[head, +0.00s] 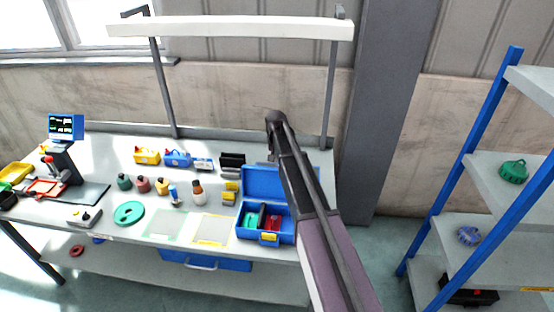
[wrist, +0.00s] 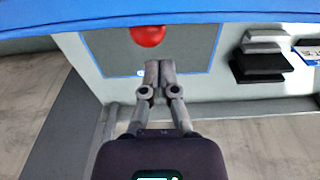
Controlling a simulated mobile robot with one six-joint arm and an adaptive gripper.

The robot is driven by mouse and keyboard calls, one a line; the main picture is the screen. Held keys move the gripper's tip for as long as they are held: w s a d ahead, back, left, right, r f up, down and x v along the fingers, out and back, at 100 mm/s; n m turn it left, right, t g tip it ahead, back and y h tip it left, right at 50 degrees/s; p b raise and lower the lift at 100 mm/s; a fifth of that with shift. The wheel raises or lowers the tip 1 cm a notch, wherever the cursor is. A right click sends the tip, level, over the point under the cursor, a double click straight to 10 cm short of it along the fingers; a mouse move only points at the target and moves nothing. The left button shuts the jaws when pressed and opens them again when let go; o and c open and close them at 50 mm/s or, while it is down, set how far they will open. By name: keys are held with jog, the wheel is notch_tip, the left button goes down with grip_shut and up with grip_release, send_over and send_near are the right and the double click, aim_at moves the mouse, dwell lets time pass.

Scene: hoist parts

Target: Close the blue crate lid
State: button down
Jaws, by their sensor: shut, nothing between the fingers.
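The blue crate (head: 281,238) stands open at the right end of the workbench in the head view. Its blue lid (head: 262,181) is raised at the back of the crate, partly hidden by my arm. A green part (head: 250,221) and a red part (head: 272,222) lie in separate compartments. My gripper (wrist: 158,70) is shut and empty in the wrist view. A broad blue band (wrist: 160,16), seemingly the lid's edge, crosses the top there, beyond the fingertips. My arm hides the gripper in the head view, so its exact gap to the lid is unclear.
A red ball (wrist: 147,36) sits on a blue-outlined grey patch past the fingertips. Black blocks (wrist: 260,64) lie to the right. Left of the crate are a yellow-edged mat (head: 211,229) and several bottles. A blue-posted shelf (head: 470,170) stands at right.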

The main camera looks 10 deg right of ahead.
jog(key=shift+s+a+r+p, duration=0.1)
jog(key=shift+s+a+r, duration=0.05)
jog(key=shift+s, duration=0.35)
jog(key=shift+s+a+r+p, duration=0.1)
jog(key=shift+s+a+r, duration=0.1)
jog(key=shift+s, duration=0.35)
jog(key=shift+s+a+r+p, duration=0.1)
jog(key=shift+s+a+r, duration=0.05)
jog(key=shift+s, duration=0.35)
jog(key=shift+a, duration=0.1)
